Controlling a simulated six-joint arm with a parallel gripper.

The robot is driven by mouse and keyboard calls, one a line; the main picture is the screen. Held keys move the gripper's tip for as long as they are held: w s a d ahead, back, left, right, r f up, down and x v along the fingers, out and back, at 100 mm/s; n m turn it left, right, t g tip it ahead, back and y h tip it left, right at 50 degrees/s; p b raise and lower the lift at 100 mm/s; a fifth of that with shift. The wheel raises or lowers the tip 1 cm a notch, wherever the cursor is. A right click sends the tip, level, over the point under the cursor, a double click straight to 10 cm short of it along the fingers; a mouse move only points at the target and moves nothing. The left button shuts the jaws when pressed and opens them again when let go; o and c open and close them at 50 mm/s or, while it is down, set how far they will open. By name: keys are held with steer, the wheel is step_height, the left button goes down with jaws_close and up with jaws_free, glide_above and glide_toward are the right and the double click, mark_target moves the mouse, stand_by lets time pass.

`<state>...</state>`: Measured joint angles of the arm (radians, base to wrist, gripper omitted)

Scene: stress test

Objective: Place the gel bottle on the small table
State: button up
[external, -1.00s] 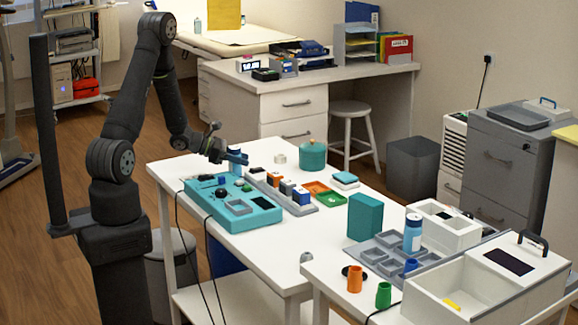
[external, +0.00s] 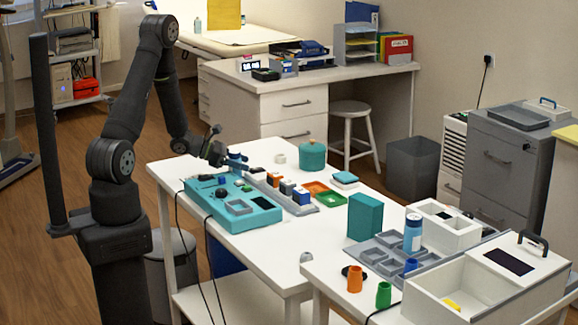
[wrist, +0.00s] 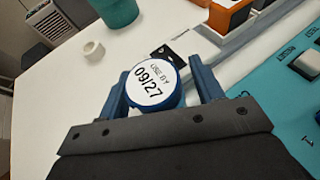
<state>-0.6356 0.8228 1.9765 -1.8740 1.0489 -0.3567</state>
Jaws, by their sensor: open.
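A blue-capped item (wrist: 152,88) with a white round label reading "USE BY 09/27" stands between my gripper's two blue fingers (wrist: 160,92) in the wrist view. Its body is hidden below the cap. My gripper (external: 238,160) is open around it, low at the far left part of the white table, behind the teal panel. A blue bottle (external: 412,234) with a pale label stands upright at the right, by the grey tray. I cannot tell which of the two is the gel bottle. A lower white table (external: 325,280) at the front right may be the small table.
The teal control panel (external: 262,217) and a grey rack with small boxes (external: 287,187) lie close to my gripper. A teal pot (external: 312,156) and teal box (external: 365,217) stand farther right. An orange cup (external: 355,279), green cup (external: 383,295) and white open box (external: 470,290) occupy the front right.

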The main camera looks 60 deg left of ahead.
steer(key=v, duration=1)
steer(key=shift+s+a+r, duration=0.2)
steer(key=shift+s+a, duration=0.05)
steer(key=shift+s, duration=0.05)
steer(key=shift+o, duration=0.5)
steer(key=shift+s+a+r, duration=0.25)
steer(key=shift+s, duration=0.3)
steer(key=w+a+r+m+g+h, duration=0.1)
steer(key=a+r+m+g+h, duration=0.1)
steer(key=a+m+g+h, duration=0.65)
steer(key=w+d+f, duration=0.1)
steer(key=d, duration=0.1)
steer(key=w+d+f+n+t+y, duration=0.1)
steer(key=w+d+f, duration=0.1)
steer(key=d, duration=0.1)
steer(key=w+d+f+t+y, duration=0.1)
steer(key=w+d, duration=0.1)
steer(key=d, duration=0.1)
steer(key=shift+w+d+f+t+y, duration=0.1)
steer(key=shift+d+f+t+y, duration=0.05)
steer(key=shift+f+t+y, duration=0.1)
steer(key=shift+r+x, duration=0.1)
steer(key=shift+x, duration=1.3)
steer(key=shift+r+x, duration=0.15)
steer(key=shift+x, duration=1.25)
steer(key=c, duration=1.2)
